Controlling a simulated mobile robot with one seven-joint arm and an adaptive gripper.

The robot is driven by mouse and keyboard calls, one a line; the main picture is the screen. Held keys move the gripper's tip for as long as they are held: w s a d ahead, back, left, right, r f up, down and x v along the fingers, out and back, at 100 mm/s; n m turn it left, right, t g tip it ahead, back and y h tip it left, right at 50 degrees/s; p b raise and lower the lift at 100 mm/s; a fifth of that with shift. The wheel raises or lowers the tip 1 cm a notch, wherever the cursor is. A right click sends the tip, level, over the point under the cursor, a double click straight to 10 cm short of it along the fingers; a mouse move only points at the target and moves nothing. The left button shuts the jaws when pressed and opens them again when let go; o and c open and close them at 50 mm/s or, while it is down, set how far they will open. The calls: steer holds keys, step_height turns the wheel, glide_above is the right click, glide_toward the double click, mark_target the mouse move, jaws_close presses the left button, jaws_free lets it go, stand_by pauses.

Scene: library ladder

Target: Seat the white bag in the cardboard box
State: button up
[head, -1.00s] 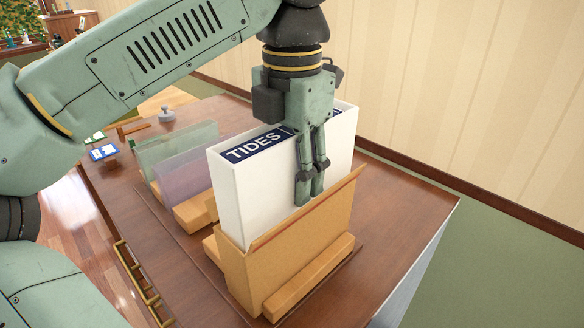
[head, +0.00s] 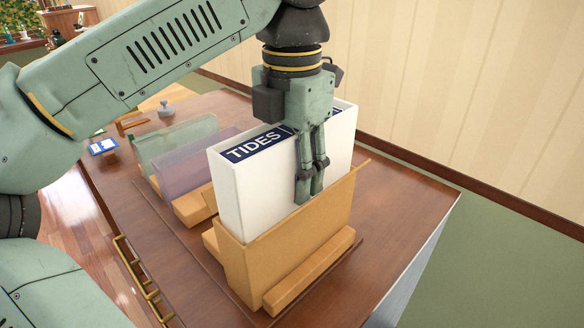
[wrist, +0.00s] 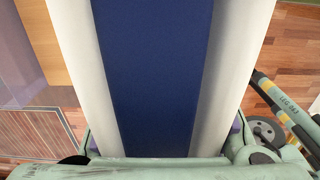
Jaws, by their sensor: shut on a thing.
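The white bag (head: 240,196) is a stiff, upright, box-like shape with a dark blue strip lettered "TIDES" along its top. My gripper (head: 309,198) points down and is shut on the bag's near side. The bag's lower part is hidden behind the front wall of the tan cardboard box (head: 290,250); its upper part stands well above the rim. Whether its bottom touches the box floor is hidden. In the wrist view the bag's white edges (wrist: 232,60) and blue strip fill the middle.
A purple translucent panel (head: 190,168) and a green one (head: 170,142) stand in tan holders left of the box. A blue-and-white card (head: 102,147) and a small grey knobbed object (head: 167,108) lie farther back on the wooden table (head: 400,205). The table is clear right of the box.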

mark_target(292, 145)
steer(key=shift+r+p, duration=1.55)
steer(key=shift+r, duration=0.45)
steer(key=shift+p, duration=0.3)
stand_by(0.5)
steer(key=shift+f+b, duration=1.6)
steer(key=shift+f, duration=0.6)
steer(key=o, duration=1.3)
steer(key=shift+o, duration=0.2)
step_height(292, 145, up, 8)
steer(key=shift+f, duration=0.25)
